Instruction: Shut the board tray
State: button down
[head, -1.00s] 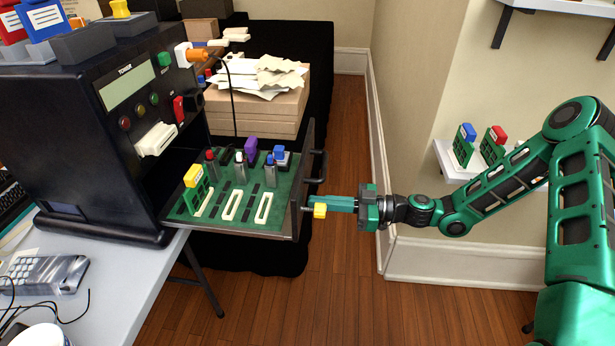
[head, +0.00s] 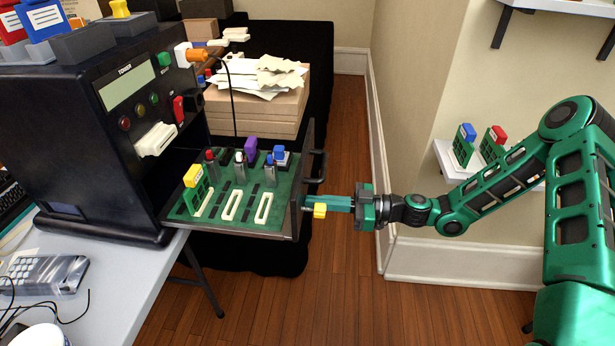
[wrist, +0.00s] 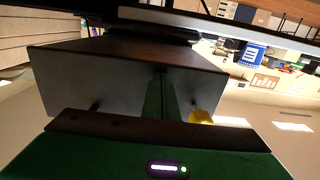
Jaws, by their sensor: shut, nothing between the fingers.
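The board tray (head: 284,237) is pulled out to the right of the black machine (head: 65,125). It has a green board with white slots, and a dark front panel with a handle (head: 319,165). A yellow knob (head: 320,210) sits beside the panel and also shows in the wrist view (wrist: 201,117). My gripper (head: 309,202) is shut and empty, pointing left, with its tips at the outer face of the front panel. In the wrist view the panel (wrist: 95,85) fills the middle, with my fingers against or very near it; contact is unclear.
Several small parts stand on the tray, among them a yellow-topped green board (head: 196,190) and a purple piece (head: 251,147). Stacked boxes with papers (head: 260,115) are behind it. A wall shelf (head: 450,165) lies behind my arm. The floor (head: 340,290) is clear.

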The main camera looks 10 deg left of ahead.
aim_at(235, 194)
jog(key=shift+a, duration=0.7)
jog(key=shift+w+a, duration=0.15)
jog(key=shift+a, duration=4.75)
jog(key=shift+w+a, duration=0.2)
jog(key=shift+a, duration=4.75)
jog(key=shift+w+a, duration=0.15)
jog(key=shift+a, duration=4.75)
jog(key=shift+a, duration=1.45)
jog(key=shift+s+d, duration=0.1)
jog(key=shift+d, duration=4.45)
